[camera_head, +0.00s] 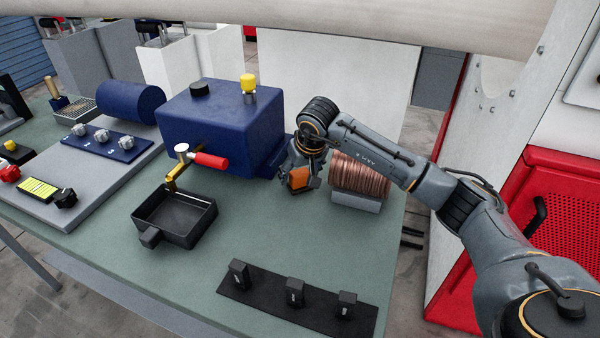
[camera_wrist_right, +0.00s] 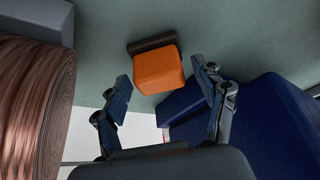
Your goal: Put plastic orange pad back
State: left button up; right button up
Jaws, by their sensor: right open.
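The orange pad (camera_head: 300,179) shows just below my right gripper (camera_head: 307,172), between the blue tank and the copper spool. In the right wrist view the pad (camera_wrist_right: 158,71) is a small orange block with a dark strip (camera_wrist_right: 151,43) along its far edge. My right gripper (camera_wrist_right: 163,90) is open there, with one finger on each side and the pad just ahead of the fingertips. No clear finger contact shows, and I cannot tell whether the pad rests on the table. My left gripper is not in view.
The blue tank (camera_head: 205,125) stands close left of my right gripper. The copper spool (camera_head: 360,173) is close on its right. A black tray (camera_head: 203,222) and a black strip with three blocks (camera_head: 268,298) lie nearer. Green tabletop (camera_head: 270,230) between them is clear.

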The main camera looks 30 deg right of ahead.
jog(key=shift+r, duration=0.25)
jog(key=b+v, duration=0.1)
jog(key=v, duration=1)
jog(key=shift+s+r, duration=0.15)
jog(key=shift+r, duration=0.25)
